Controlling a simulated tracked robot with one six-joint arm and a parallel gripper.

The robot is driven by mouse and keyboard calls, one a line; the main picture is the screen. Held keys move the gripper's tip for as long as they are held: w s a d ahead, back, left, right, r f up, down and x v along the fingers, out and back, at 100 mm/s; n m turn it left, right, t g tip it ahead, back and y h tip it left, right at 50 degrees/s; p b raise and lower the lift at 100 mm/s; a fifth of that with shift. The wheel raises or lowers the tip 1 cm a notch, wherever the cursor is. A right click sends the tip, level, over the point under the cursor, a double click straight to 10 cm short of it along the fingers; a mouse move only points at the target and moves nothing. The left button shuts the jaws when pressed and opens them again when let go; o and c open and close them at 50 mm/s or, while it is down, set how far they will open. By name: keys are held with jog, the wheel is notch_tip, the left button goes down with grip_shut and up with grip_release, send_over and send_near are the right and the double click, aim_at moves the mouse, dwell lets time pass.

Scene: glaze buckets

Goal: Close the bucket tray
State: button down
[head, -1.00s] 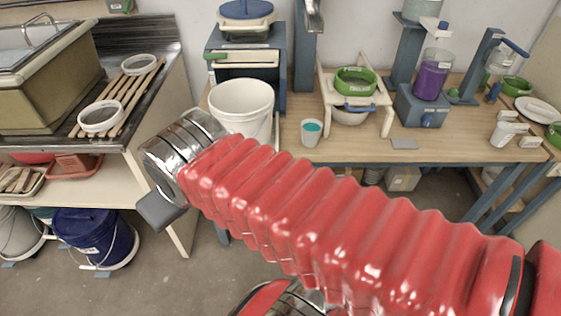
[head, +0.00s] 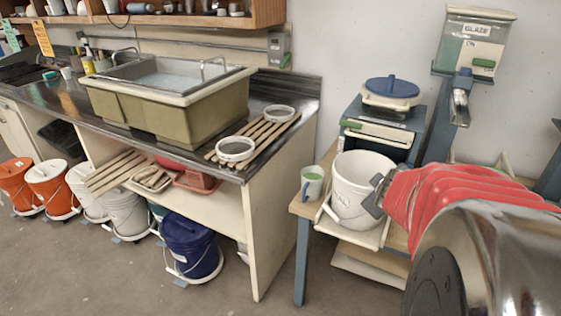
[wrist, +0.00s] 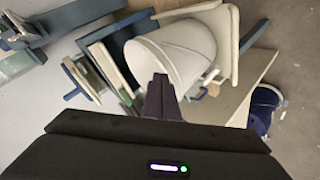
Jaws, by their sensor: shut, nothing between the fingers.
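The white bucket (head: 361,188) stands upright on a cream tray (head: 350,236) that sticks out in front of the blue cabinet (head: 413,125). The tray's front edge reaches past the table's front. In the wrist view the bucket (wrist: 178,50) appears tilted, with the tray (wrist: 233,30) beside it. My gripper (head: 372,201) is at the bucket's right side in the head view, partly hidden by my arm. In the wrist view my gripper (wrist: 160,77) is shut and empty, its tips overlapping the bucket's outline. I cannot tell whether it touches the bucket.
A mug (head: 312,184) stands left of the tray on the table corner. A sink counter (head: 290,120) with wooden slats is further left. A blue bucket (head: 191,246) and several others stand on the floor. The floor in front is clear.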

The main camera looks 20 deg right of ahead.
jog(key=s+d+f+n+y, duration=0.1)
jog(key=s+d+f+y, duration=0.1)
jog(key=s+f, duration=0.2)
jog(key=s+d+f+n+g+y, duration=0.1)
jog(key=s+f, duration=0.4)
jog(key=f, duration=0.5)
jog(key=shift+d+f+n+y, duration=0.25)
jog(key=shift+d+n+y, duration=0.3)
jog(key=shift+y, duration=0.65)
jog(key=x, duration=1)
